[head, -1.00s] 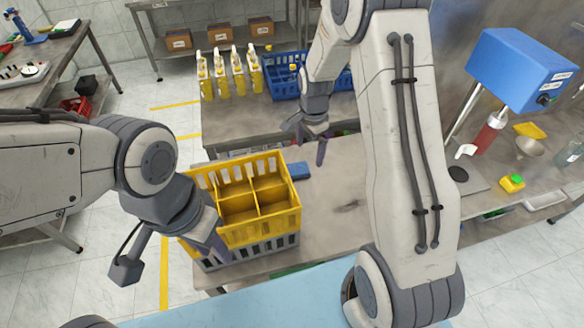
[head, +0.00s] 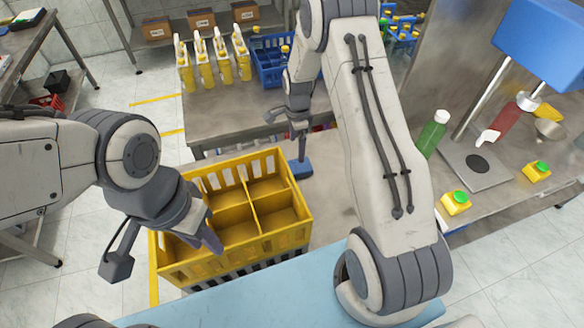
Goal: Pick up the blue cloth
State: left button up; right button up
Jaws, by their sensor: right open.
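The blue cloth (head: 299,169) is a small, flat, folded-looking piece on the grey metal table, just behind the right side of the yellow crate (head: 302,240). My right gripper (head: 300,146) points down right over the cloth. It is open, with its fingertips at the cloth's far edge in the picture; I cannot tell whether they touch it. My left gripper (head: 207,238) hangs at the left part of the crate, over its rim and compartments. Its fingers are seen edge-on, so its opening is unclear.
Yellow spray bottles (head: 222,62) and a blue crate (head: 270,72) stand on the bench behind. To the right are a green bottle (head: 432,135), yellow containers (head: 456,202) and a blue machine (head: 545,50). My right arm hides the table's middle.

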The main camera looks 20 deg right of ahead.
aim_at(299, 165)
notch_tip(299, 165, down, 3)
jog(key=shift+d+f+p, duration=0.1)
jog(key=shift+f+p, duration=0.1)
jog(key=shift+p, duration=0.2)
jog(key=shift+s+d+f+p, duration=0.1)
jog(key=shift+s+f+p, duration=0.05)
jog(key=shift+f+p, duration=0.25)
jog(key=f+p, duration=0.1)
jog(key=f, duration=0.3)
jog(key=shift+s+d+f+p, duration=0.1)
jog(key=shift+d+f+p, duration=0.1)
jog(key=shift+p, duration=0.15)
jog(key=shift+f, duration=0.2)
jog(key=c, duration=1.1)
jog(key=shift+r, duration=0.1)
